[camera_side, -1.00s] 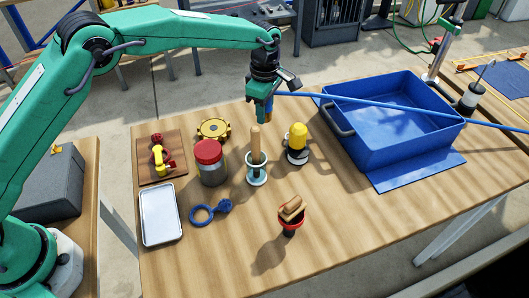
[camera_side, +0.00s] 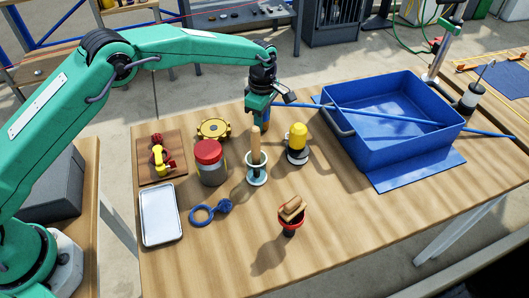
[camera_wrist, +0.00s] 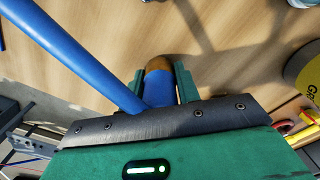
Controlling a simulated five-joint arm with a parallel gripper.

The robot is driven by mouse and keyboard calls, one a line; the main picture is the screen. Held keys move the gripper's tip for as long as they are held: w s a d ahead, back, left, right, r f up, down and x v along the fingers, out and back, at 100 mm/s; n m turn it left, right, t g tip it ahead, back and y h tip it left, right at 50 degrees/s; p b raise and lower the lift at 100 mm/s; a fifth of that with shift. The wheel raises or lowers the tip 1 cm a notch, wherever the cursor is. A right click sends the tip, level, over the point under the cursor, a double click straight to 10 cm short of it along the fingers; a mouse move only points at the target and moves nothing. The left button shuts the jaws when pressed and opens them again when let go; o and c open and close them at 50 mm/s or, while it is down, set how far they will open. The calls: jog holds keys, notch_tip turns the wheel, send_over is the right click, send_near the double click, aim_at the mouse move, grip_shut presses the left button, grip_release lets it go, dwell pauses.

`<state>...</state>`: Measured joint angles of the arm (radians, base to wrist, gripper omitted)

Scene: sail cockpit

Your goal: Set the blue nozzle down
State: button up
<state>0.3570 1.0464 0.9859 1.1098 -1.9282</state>
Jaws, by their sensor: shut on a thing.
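The blue nozzle (camera_wrist: 159,88) is between my gripper's fingers in the wrist view. It has a brown, brass-like tip, and a long blue tube (camera_wrist: 75,48) runs from it to the upper left. The blue tube (camera_side: 390,116) stretches right across the tub. I cannot tell whether the tip touches the table.
A blue tub (camera_side: 395,155) stands to the right. A yellow-topped thing (camera_side: 297,137), a red-lidded jar (camera_side: 209,153) and a yellow ring (camera_side: 213,130) stand near my gripper. A metal tray (camera_side: 160,215) lies front left. The table's front right is clear.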

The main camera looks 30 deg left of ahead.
jog(key=shift+f, duration=0.1)
jog(key=o, duration=1)
jog(key=shift+o, duration=0.2)
notch_tip(320, 180, up, 12)
jog(key=shift+f, duration=0.1)
jog(key=shift+r, duration=0.2)
dwell(0.5)
